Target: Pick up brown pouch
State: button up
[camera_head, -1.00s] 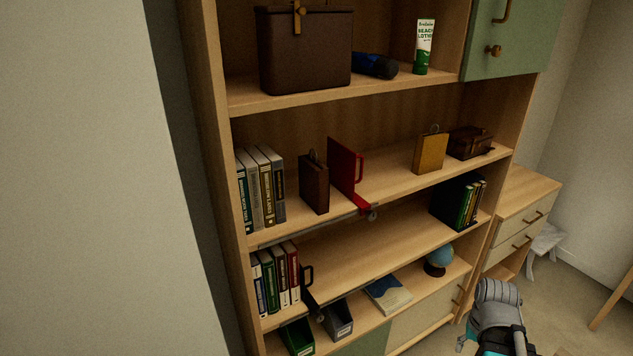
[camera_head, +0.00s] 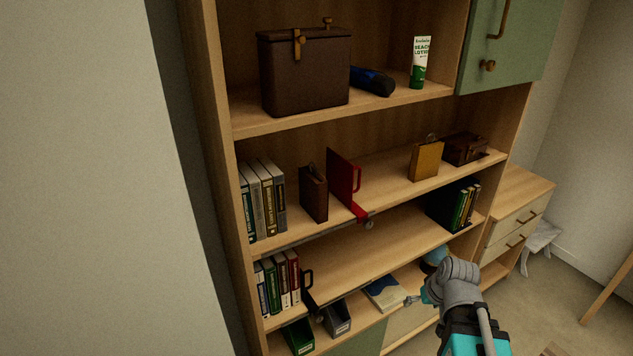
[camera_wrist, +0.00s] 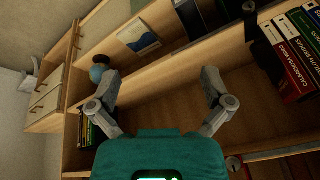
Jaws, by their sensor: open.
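The brown pouch (camera_head: 313,194) stands upright on the second shelf from the top, a flat dark brown piece with a small ring on top. It is between a row of books and a red bookend (camera_head: 344,182). My gripper (camera_head: 412,300) is low and to the right of it, in front of the lower shelves, well apart from the pouch. In the wrist view my gripper (camera_wrist: 160,78) has its two fingers spread wide with nothing between them. I cannot make out the pouch in the wrist view.
A yellow pouch-like piece (camera_head: 426,161) and a small brown case (camera_head: 466,149) stand farther right on the same shelf. Books (camera_head: 265,200) flank the pouch on the left. A large brown box (camera_head: 305,75) is above. A globe (camera_wrist: 98,74) sits on a lower shelf.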

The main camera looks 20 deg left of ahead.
jog(key=w+a+r+n+t+y+p, duration=0.35)
jog(key=a+r+p, duration=0.45)
jog(key=a+r, duration=0.45)
jog(key=n+t+y+p, duration=0.3)
jog(key=y+p, duration=0.1)
jog(key=p, duration=0.5)
send_near(318, 178)
jog(key=r+v, duration=0.1)
jog(key=v, duration=0.1)
jog(key=shift+s+d+f+g, duration=0.1)
jog(key=shift+s+f+g, duration=0.05)
jog(key=shift+g, duration=0.1)
jog(key=shift+b+x, duration=1.55)
jog(key=shift+x, duration=2.85)
jog(key=shift+b+x, duration=1.05)
jog(key=shift+x, duration=1.55)
jog(key=shift+d+f, duration=0.1)
